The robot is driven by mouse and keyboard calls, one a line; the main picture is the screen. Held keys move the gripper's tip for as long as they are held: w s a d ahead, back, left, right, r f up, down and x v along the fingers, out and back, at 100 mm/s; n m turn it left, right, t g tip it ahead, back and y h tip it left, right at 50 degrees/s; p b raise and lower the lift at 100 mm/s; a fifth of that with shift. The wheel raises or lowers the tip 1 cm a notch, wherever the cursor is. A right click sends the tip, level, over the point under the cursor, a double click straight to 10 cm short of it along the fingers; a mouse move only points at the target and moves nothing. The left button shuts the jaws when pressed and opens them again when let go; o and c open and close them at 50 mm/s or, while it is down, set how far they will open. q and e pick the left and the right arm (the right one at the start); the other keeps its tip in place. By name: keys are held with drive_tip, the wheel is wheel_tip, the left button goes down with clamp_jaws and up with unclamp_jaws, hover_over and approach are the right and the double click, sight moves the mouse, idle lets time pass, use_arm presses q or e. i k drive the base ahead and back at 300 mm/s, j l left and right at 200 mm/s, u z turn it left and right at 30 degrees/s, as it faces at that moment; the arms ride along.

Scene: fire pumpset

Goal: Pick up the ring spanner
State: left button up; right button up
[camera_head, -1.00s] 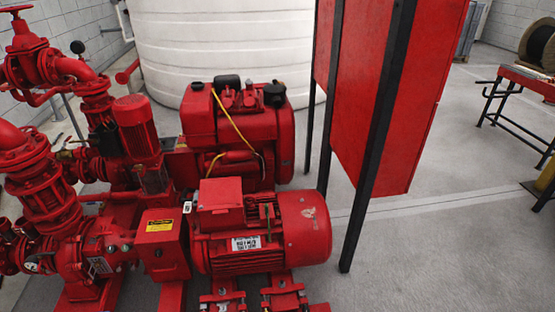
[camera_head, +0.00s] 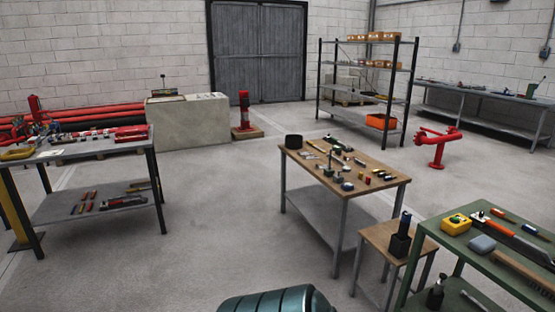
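I cannot make out a ring spanner for certain. Small tools and parts lie on several benches, too small to tell apart. A wooden-topped table (camera_head: 373,170) in the middle holds many small items. A green bench (camera_head: 466,247) at the lower right holds a long tool with an orange-red handle (camera_head: 494,226), a yellow box (camera_head: 456,223) and a grey block (camera_head: 482,244). A grey steel table (camera_head: 97,151) at the left holds red and metal parts, with more tools on its lower shelf. Neither of my grippers is in view.
A small wooden stool (camera_head: 376,236) with a black holder stands between the wooden table and the green bench. A teal rounded object (camera_head: 275,301) is at the bottom edge. A shelf rack (camera_head: 362,89) and grey doors (camera_head: 258,50) are at the back. The floor (camera_head: 215,215) left of the middle table is clear.

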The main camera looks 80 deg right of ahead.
sight(345, 165)
drive_tip(key=l+z, duration=0.15)
drive_tip(key=z, duration=0.25)
drive_tip(key=l+z, duration=0.1)
drive_tip(key=z, duration=0.35)
drive_tip(key=l+z, duration=0.15)
drive_tip(key=z, duration=0.25)
drive_tip(key=l+z, duration=0.15)
drive_tip(key=z, duration=0.3)
drive_tip(key=i+l+z, duration=0.1)
drive_tip(key=z, duration=0.3)
drive_tip(key=i+l+z, duration=0.8)
drive_tip(key=i+z, duration=0.15)
drive_tip(key=i, duration=0.15)
drive_tip(key=i+l, duration=0.2)
drive_tip(key=i, duration=0.2)
drive_tip(key=u, duration=4.85)
